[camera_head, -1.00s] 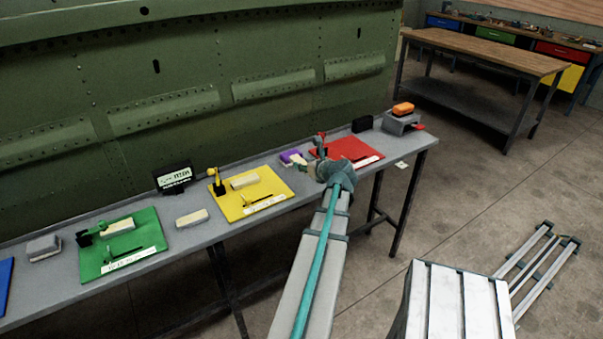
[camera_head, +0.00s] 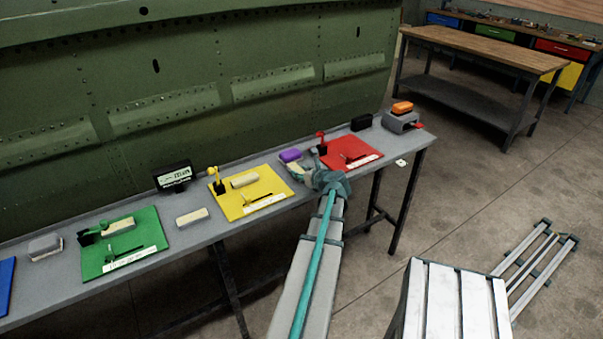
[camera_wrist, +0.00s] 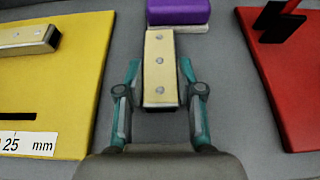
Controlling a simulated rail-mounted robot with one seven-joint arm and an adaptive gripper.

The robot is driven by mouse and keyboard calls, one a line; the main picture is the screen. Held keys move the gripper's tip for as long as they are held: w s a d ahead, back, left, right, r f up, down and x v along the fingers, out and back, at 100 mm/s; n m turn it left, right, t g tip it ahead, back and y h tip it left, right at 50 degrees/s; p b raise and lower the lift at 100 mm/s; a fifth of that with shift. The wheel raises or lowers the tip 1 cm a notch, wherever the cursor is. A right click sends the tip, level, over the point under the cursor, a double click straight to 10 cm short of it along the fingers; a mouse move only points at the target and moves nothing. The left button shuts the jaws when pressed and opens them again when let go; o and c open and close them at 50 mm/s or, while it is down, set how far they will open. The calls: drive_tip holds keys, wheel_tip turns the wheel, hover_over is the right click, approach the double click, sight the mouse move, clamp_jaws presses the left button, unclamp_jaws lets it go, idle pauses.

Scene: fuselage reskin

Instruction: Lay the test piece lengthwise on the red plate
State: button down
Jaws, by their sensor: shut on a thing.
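My gripper (camera_wrist: 160,82) is shut on the test piece (camera_wrist: 160,65), a cream-coloured bar with a row of rivet heads, gripped by its sides. In the wrist view the bar points away from me, over grey bench top between two plates. The red plate (camera_wrist: 267,62) lies to its right, apart from it; a dark stand covers part of its far side. In the head view my gripper (camera_head: 300,173) is left of the red plate (camera_head: 363,150), and my wrist hides part of the bench there. I cannot tell the bar's exact height above the bench.
A purple block (camera_wrist: 178,12) lies just beyond the bar's far end. The yellow plate (camera_head: 262,199), with a cream bar and stand, is to the left. A red clamp stand (camera_head: 321,143) rises at the red plate's left edge. A black box (camera_head: 361,122) stands behind it.

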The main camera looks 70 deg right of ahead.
drive_tip(key=c, duration=0.7)
unclamp_jaws()
drive_tip(key=shift+f, duration=0.1)
drive_tip(key=shift+r, duration=0.2)
drive_tip(key=b+v, duration=0.1)
drive_tip(key=v, duration=0.9)
drive_tip(key=shift+s+a, duration=0.15)
drive_tip(key=shift+a, duration=0.05)
drive_tip(key=shift+o, duration=0.3)
drive_tip(key=shift+s+a+r, duration=0.35)
drive_tip(key=shift+s, duration=0.2)
